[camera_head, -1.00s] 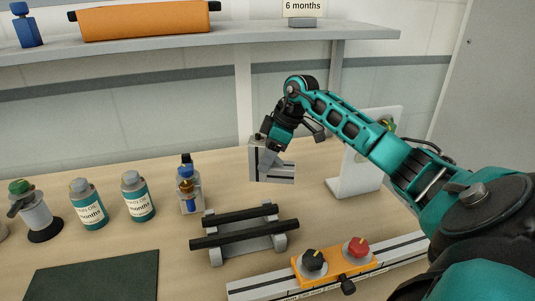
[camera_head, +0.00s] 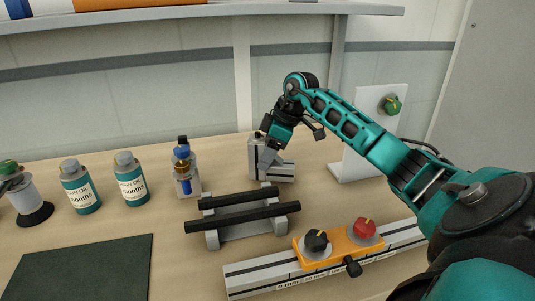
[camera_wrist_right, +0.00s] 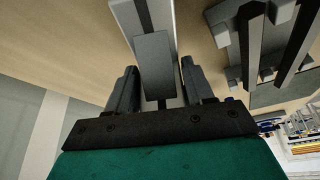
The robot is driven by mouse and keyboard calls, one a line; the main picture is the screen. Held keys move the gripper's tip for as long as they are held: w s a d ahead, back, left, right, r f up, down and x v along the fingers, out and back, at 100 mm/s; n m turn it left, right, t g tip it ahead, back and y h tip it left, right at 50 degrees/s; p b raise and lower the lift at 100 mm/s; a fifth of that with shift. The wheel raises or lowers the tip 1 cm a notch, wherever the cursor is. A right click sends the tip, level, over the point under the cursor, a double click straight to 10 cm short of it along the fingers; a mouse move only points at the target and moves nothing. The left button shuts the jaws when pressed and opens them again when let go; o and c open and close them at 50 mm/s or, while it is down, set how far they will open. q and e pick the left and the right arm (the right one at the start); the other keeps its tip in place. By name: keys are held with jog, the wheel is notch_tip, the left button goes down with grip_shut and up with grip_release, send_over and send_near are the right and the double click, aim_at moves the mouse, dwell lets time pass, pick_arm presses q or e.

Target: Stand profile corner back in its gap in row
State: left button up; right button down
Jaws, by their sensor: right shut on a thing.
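The profile corner (camera_head: 284,172) is a grey L-shaped piece of slotted aluminium profile. My right gripper (camera_head: 268,152) is shut on its upright leg and holds it upright, with the other leg pointing right. Its foot is at or just above the table; I cannot tell if it touches. In the right wrist view the fingers (camera_wrist_right: 158,72) sit on both sides of the profile corner (camera_wrist_right: 154,55). To its left stand a bottle with a blue part (camera_head: 186,175) and two teal-labelled oil bottles (camera_head: 131,180) (camera_head: 80,187), in a rough row. My left gripper is out of view.
A grey rack with two black bars (camera_head: 243,215) stands in front of the corner. A slotted rail (camera_head: 255,279) with an orange knob block (camera_head: 340,245) lies nearer. A white panel (camera_head: 352,168) stands right. A dark mat (camera_head: 80,270) lies front left. A shelf (camera_head: 130,17) hangs behind.

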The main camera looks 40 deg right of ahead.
jog(key=shift+f, duration=0.5)
jog(key=c, duration=0.7)
grip_release()
jog(key=o, duration=0.4)
jog(key=shift+c, duration=0.2)
jog(key=shift+f, duration=0.15)
jog(key=v, duration=1.3)
jog(key=shift+p, duration=0.45)
jog(key=shift+a, duration=0.1)
